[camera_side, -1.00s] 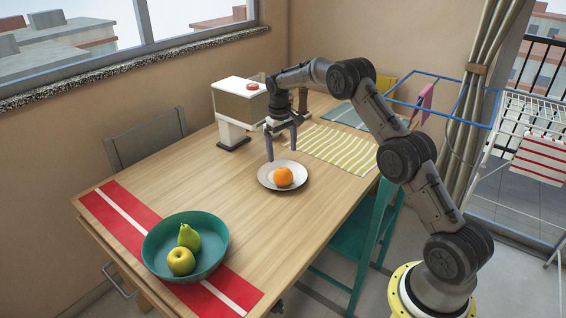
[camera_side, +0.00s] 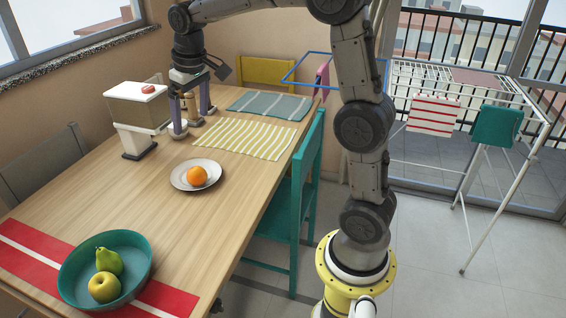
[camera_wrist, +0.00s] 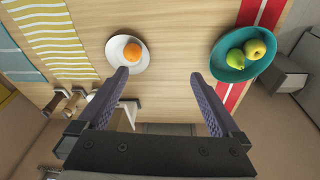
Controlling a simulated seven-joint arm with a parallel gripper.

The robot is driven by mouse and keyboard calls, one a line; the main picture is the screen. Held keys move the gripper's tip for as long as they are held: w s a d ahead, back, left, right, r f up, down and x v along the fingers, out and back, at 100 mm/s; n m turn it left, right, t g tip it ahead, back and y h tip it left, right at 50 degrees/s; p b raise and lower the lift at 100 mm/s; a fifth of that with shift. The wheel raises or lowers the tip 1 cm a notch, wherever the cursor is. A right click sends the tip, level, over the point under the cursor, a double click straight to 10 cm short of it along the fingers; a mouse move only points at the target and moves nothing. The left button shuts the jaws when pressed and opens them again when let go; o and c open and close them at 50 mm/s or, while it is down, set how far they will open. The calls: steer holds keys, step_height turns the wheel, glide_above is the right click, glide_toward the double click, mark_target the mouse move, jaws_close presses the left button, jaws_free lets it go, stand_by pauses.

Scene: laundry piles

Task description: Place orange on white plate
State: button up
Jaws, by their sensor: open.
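The orange (camera_side: 197,176) sits on the white plate (camera_side: 177,183) on the wooden table. In the wrist view the orange (camera_wrist: 132,51) is on the plate (camera_wrist: 117,50), beyond my left fingertip. My gripper (camera_side: 193,118) is at the far part of the table, behind and apart from the plate. Its two purple fingers are spread, with nothing held between them in the wrist view (camera_wrist: 160,75).
A teal bowl (camera_side: 140,268) with a pear and an apple stands on a red runner (camera_side: 30,268). A white-based dispenser (camera_side: 135,143) and small wooden items (camera_side: 190,107) stand near my gripper. Striped mats (camera_side: 245,140) lie behind the plate. Teal chair (camera_side: 300,185) at right.

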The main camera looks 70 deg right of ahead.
steer(key=s+a+r+n+t, duration=0.1)
steer(key=s+a, duration=0.2)
steer(key=s, duration=0.4)
steer(key=s+a+r+t, duration=0.1)
steer(key=s+a+r, duration=0.15)
steer(key=s, duration=0.45)
steer(key=s+a+f, duration=0.2)
steer(key=s, duration=0.3)
steer(key=s+a+f+t, duration=0.1)
steer(key=s+a+f, duration=0.1)
steer(key=s, duration=0.4)
steer(key=shift+s+f+n+y, duration=0.25)
steer(key=shift+f+n+y, duration=0.15)
steer(key=shift+f, duration=0.2)
